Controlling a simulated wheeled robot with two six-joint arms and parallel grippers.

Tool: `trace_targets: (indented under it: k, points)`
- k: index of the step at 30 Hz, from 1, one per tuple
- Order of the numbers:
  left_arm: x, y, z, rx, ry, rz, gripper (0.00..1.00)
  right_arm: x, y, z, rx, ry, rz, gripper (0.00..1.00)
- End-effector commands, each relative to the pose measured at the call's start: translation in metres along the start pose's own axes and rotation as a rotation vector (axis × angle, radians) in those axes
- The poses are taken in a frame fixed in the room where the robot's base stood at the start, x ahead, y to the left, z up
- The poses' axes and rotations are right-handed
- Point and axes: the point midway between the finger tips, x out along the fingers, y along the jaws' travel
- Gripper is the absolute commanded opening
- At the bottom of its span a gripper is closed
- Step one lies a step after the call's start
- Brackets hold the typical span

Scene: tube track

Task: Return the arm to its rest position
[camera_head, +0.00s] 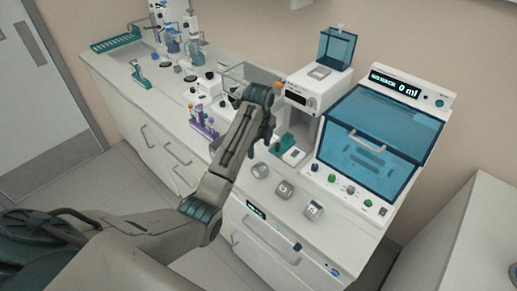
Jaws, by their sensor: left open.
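My left arm comes in from the lower left, bends at a dark teal-ringed elbow and reaches up over the white lab counter (125,75). My left gripper (268,137) points down at the end of it, above the counter, and is open. Its fingers are small and partly hidden by my own forearm. I see nothing held between them. A small teal-and-white holder (287,148) stands just right of the gripper. My right gripper is out of view.
A machine with a blue clear lid (380,135) stands at the right, beside a white device (318,88). A purple tube rack (202,124) stands left of my forearm. The floor left of the cabinets (70,185) is clear.

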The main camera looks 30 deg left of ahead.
Motion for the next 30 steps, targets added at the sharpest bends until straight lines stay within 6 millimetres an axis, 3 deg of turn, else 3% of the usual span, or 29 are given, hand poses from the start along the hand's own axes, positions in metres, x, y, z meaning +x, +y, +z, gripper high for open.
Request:
trace_targets:
  k: [9,14,21,25,30]
  points:
    - [0.002,0.002,-0.001,-0.007,-0.001,-0.001,0.61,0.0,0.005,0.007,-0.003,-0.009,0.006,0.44]
    - [0.026,0.025,-0.009,-0.125,-0.016,-0.015,0.61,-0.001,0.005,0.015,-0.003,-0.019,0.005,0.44]
    - [0.079,0.106,-0.038,-0.533,-0.048,-0.091,0.61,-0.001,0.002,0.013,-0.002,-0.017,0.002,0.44]
    - [0.096,0.156,-0.056,-0.767,-0.047,-0.144,0.61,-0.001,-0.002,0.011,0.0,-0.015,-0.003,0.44]
    - [0.102,0.223,-0.081,-1.069,-0.02,-0.213,0.61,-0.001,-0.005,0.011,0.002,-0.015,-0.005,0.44]
